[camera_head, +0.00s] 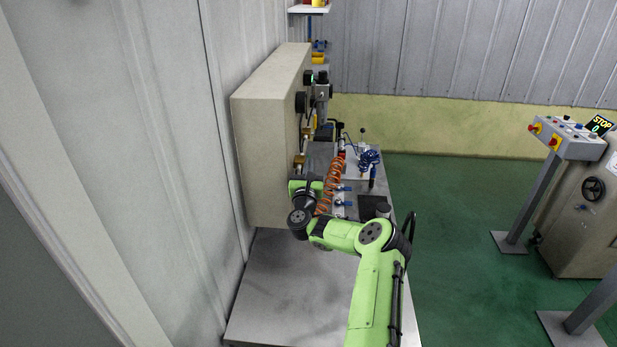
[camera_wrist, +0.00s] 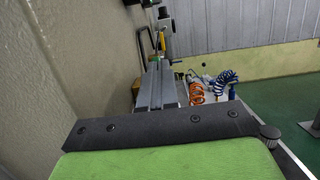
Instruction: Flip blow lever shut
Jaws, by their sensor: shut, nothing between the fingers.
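Two small blue levers sit on the valve strip of the bench, an upper one (camera_head: 344,189) and a lower one (camera_head: 346,203), just right of the orange coiled hose (camera_head: 328,186). I cannot tell which is the blow lever. My gripper is largely hidden by my wrist in the head view, close to the beige cabinet and left of the levers. In the wrist view my gripper (camera_wrist: 158,66) is shut and empty, its grey fingers together and pointing forward along the bench. The orange hose (camera_wrist: 196,93) is right of the fingers there; no lever is clear in that view.
The tall beige cabinet (camera_head: 262,130) stands close on the left with gauges and fittings. A blue coiled hose (camera_head: 369,160) and a dark square plate (camera_head: 371,207) lie farther right. The near metal bench top (camera_head: 275,290) is bare.

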